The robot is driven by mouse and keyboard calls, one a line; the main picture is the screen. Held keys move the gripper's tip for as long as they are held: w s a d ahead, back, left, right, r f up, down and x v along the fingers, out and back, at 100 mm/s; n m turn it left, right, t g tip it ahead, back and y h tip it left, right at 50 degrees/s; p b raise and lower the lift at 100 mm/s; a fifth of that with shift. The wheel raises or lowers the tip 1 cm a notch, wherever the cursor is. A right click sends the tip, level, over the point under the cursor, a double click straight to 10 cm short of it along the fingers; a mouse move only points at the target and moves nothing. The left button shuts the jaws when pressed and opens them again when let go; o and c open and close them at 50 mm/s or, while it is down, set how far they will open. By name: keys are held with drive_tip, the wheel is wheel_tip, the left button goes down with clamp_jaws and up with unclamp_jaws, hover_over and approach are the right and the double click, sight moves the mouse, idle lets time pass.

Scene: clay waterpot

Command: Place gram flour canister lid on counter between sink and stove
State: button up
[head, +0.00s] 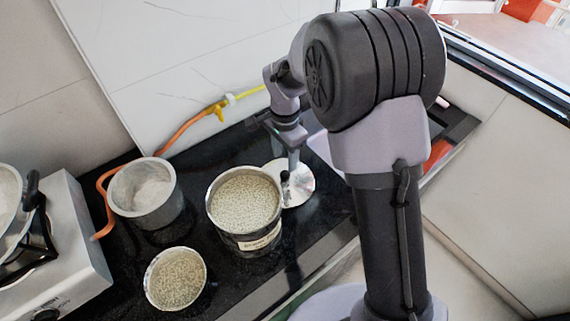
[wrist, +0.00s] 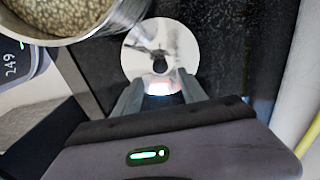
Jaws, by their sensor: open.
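A round, shiny silver lid (head: 302,184) lies flat on the black counter, right of the large open canister. In the wrist view the lid (wrist: 183,42) shows a dark spot near its middle; I cannot tell whether it is a knob or a reflection. My gripper (wrist: 160,86) is open and empty, its two fingers spread at the lid's near edge. In the head view my gripper (head: 291,182) points down over the lid's left part and hides some of it. I cannot tell whether the fingers touch the lid. The stove (head: 70,230) stands at the left.
The large canister (head: 262,243) of pale grains stands close left of my gripper; its rim (wrist: 75,40) shows in the wrist view. A smaller grain container (head: 152,300) and a grey pot (head: 178,212) of pale powder stand further left. An orange hose (head: 193,122) runs along the wall.

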drive_tip(key=s+d+r+n+t+y, duration=0.1)
drive_tip(key=s+d+r+n, duration=0.1)
drive_tip(key=s+r, duration=0.5)
drive_tip(key=s+d+r+n+t, duration=0.1)
drive_tip(key=s+d+r+t, duration=0.2)
drive_tip(key=r, duration=0.9)
drive_tip(key=s+r+n+t, duration=0.1)
drive_tip(key=s+n, duration=0.1)
drive_tip(key=s, duration=0.5)
drive_tip(key=s+d+r+n+y, duration=0.1)
drive_tip(key=s, duration=0.6)
drive_tip(key=shift+s+d+r+n+t+p, duration=0.3)
drive_tip(key=shift+n+t+p, duration=0.05)
drive_tip(key=shift+n+t, duration=0.05)
